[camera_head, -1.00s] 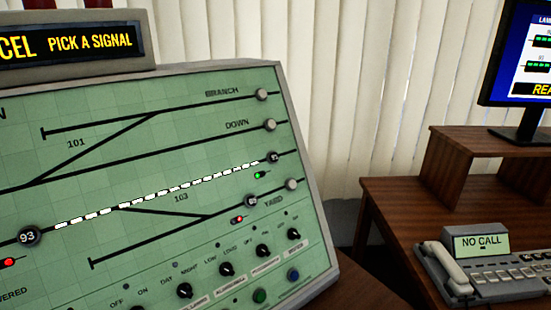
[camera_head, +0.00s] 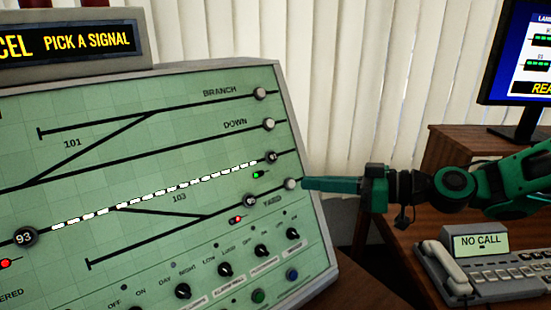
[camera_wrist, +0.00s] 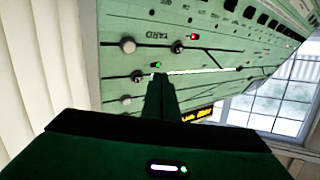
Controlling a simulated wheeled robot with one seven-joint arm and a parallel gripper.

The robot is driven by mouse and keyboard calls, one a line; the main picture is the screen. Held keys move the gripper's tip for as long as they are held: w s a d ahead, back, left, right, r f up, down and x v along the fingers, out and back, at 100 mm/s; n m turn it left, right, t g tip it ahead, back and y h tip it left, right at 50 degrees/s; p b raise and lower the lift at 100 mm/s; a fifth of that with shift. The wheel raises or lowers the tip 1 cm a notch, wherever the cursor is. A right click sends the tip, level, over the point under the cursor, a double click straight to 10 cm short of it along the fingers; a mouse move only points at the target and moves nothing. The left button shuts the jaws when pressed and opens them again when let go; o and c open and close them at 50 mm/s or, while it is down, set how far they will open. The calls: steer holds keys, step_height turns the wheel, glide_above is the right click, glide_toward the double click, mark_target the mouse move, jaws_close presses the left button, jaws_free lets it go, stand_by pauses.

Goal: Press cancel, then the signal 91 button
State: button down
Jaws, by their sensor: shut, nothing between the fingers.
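The signal 91 button (camera_head: 271,157) is a small black round knob at the right end of the lit white dashed track on the green panel. In the wrist view it (camera_wrist: 138,76) shows left of my fingertips. My gripper (camera_head: 304,184) is shut and empty, pointing left at the panel's right side. In the head view its tip overlaps the right edge by the white YARD button (camera_head: 291,184); I cannot tell if it touches anything. The display (camera_head: 88,39) reads "CEL PICK A SIGNAL", its left part cut off. No cancel button is identifiable.
Black button 89 (camera_head: 250,201) sits lower left of 91, and button 93 (camera_head: 25,236) at the left. White buttons mark DOWN (camera_head: 269,124) and BRANCH (camera_head: 261,94). Knobs line the panel's bottom. A telephone (camera_head: 480,265) and a monitor (camera_head: 520,60) stand right.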

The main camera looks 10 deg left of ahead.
step_height(320, 180, up, 7)
steer(key=a+y, duration=0.1)
steer(key=y, duration=0.2)
steer(key=shift+a+n, duration=0.15)
steer(key=shift+n, duration=0.25)
steer(key=w+a+f, duration=0.4)
steer(key=w+a, duration=0.1)
steer(key=a, duration=0.1)
steer(key=shift+w+a+f, duration=0.35)
steer(key=shift+w+a, duration=0.1)
steer(key=shift+a, duration=0.1)
stand_by(3.1)
steer(key=shift+s+d, duration=0.1)
steer(key=shift+d, duration=0.05)
steer(key=shift+s+d+r, duration=0.4)
steer(key=shift+d, duration=0.05)
stand_by(0.5)
steer(key=shift+s+d+r, duration=0.6)
steer(key=shift+s+d, duration=0.15)
steer(key=shift+d, duration=0.1)
steer(key=shift+s+d+r, duration=0.55)
steer(key=shift+s+d, duration=0.15)
steer(key=shift+d, duration=0.15)
